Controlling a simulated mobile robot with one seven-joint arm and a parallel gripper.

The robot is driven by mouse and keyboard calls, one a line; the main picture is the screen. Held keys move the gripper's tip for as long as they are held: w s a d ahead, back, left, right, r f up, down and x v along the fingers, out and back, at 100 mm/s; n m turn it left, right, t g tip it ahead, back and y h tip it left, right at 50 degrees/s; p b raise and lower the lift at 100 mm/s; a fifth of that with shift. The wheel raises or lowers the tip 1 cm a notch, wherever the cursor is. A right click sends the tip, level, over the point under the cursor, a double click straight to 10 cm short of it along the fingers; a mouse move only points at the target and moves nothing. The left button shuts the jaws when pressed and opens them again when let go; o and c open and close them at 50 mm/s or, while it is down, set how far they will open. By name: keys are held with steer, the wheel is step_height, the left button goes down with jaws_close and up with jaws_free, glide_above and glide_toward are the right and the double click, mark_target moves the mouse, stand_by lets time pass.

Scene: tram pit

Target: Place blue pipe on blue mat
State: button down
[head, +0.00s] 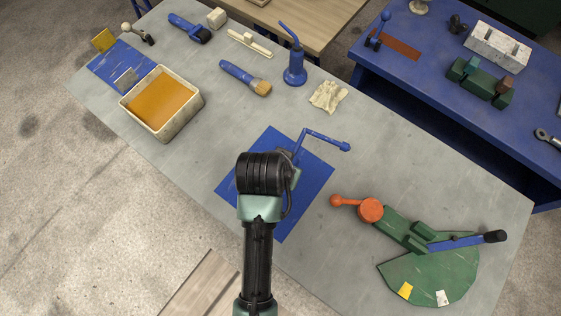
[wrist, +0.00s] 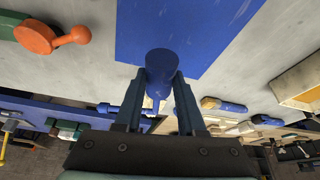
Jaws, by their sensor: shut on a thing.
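The blue mat (head: 309,190) lies flat on the grey table, partly hidden under my arm; it also shows in the wrist view (wrist: 190,25). My gripper (wrist: 160,85) is shut on the blue pipe, whose round end (wrist: 161,62) faces the wrist camera between the two fingers. In the head view the bent blue pipe (head: 325,138) sticks out past my wrist, with a thicker end to the right.
An orange-filled tray (head: 194,119) stands on the left. A brush (head: 240,76), a blue oil can (head: 295,66) and a crumpled cloth (head: 328,96) lie beyond the mat. A green tool with an orange knob (head: 370,210) is at right. Bare table surrounds the mat.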

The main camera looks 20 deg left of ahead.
steer(key=s+a+m+h, duration=0.1)
steer(key=s+a+m, duration=0.1)
steer(key=a, duration=0.7)
step_height(320, 180, down, 10)
steer(key=shift+r+p, duration=0.1)
steer(key=shift+p, duration=0.2)
steer(key=shift+f, duration=0.2)
steer(key=c, duration=0.5)
jaws_free()
steer(key=shift+r, duration=0.1)
